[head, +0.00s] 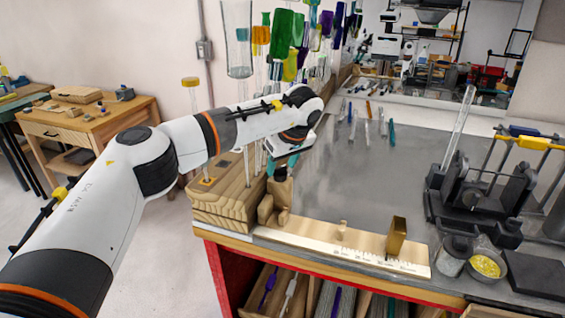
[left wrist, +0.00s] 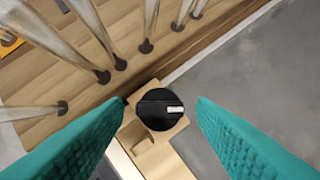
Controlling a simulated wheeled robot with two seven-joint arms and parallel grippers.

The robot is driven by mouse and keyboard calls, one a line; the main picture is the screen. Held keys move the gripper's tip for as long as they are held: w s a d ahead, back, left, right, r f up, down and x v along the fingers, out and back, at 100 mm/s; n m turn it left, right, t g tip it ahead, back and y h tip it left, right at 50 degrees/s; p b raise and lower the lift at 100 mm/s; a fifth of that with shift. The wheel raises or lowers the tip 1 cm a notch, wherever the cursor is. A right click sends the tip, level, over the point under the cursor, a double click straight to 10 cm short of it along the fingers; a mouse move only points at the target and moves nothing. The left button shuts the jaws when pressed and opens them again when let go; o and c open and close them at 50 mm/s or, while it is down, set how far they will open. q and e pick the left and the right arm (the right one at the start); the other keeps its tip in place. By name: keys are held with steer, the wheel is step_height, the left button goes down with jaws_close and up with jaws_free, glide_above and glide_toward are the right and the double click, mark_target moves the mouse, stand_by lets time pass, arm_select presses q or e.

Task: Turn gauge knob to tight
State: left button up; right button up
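The wooden gauge (head: 340,247) lies along the front edge of the grey bench, with a scale printed on its board. At its left end stands a wooden block (head: 281,192) with the knob on top. In the left wrist view the knob (left wrist: 158,112) is a round black disc with a small white mark, and it sits between my fingers. My left gripper (head: 281,160) is directly above this end, pointing down. Its teal fingers (left wrist: 161,104) are open on either side of the knob, with gaps showing. In the head view the gripper partly hides the knob. My right gripper is not in view.
A wooden rack (head: 222,205) with upright glass rods stands just left of the knob. A black clamp fixture (head: 480,200) and a bowl of yellow bits (head: 486,266) are at the right. Several small rods lie at the back. The bench middle is clear.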

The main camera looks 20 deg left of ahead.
arm_select(q)
steer(key=c, duration=0.8)
steer(key=shift+c, duration=0.2)
steer(key=shift+n, duration=0.4)
steer(key=n, duration=0.1)
steer(key=n+g+p, duration=0.1)
steer(key=shift+w+d+r+n+y, duration=0.1)
steer(key=shift+w+r+n+y, duration=0.05)
steer(key=shift+n+y, duration=0.15)
steer(key=shift+w+n+g+p, duration=0.15)
steer(key=shift+n+g+p, duration=0.8)
steer(key=shift+n, duration=0.95)
steer(key=o, duration=1)
steer(key=shift+c, duration=0.2)
